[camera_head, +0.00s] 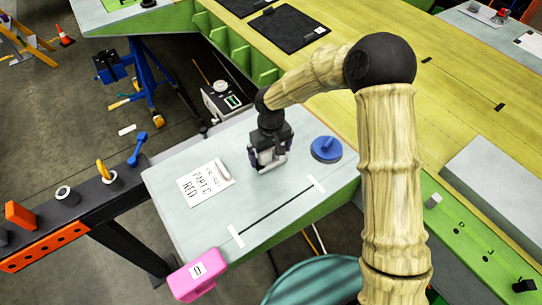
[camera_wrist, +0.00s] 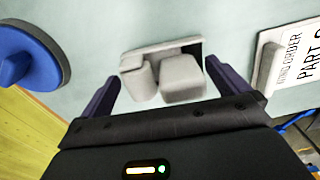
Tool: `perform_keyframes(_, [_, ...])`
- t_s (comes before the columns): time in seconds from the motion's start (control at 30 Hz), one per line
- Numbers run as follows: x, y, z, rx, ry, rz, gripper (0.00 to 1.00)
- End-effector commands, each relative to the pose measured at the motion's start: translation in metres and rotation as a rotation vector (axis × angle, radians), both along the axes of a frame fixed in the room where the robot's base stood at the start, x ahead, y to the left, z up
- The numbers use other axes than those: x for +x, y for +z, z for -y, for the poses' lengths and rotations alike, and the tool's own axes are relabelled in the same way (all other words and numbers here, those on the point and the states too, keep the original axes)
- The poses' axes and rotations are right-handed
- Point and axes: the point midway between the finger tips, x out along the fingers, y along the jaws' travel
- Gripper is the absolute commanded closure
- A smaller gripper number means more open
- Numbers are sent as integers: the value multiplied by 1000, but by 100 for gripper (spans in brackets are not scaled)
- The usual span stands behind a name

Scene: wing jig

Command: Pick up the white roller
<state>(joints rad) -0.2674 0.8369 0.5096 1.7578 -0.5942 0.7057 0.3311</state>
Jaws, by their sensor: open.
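In the wrist view, a pale grey-white piece (camera_wrist: 181,79) lies on the light work surface between my fingers. It has a rounded part and a blocky part on a flat plate. It seems to be the white roller, but I cannot tell for sure. My gripper (camera_head: 268,164) points down over the light table top (camera_head: 205,220) in the head view and hides this piece there. In the wrist view, its two dark purple fingers are spread, one on each side of the piece and apart from it.
A lettered sheet (camera_head: 205,188), with a small white bar (camera_head: 223,168) at its edge, lies left of my gripper. A blue round object with a knob (camera_head: 326,149) stands to the right. A pink box (camera_head: 196,275) is at the front edge. The front middle is mostly clear.

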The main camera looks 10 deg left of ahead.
Motion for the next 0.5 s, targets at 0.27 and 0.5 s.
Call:
perform_keyframes(0.27, [0,0,0,0,0,0,41])
perform_keyframes(0.5, [0,1,0,1,0,1,50])
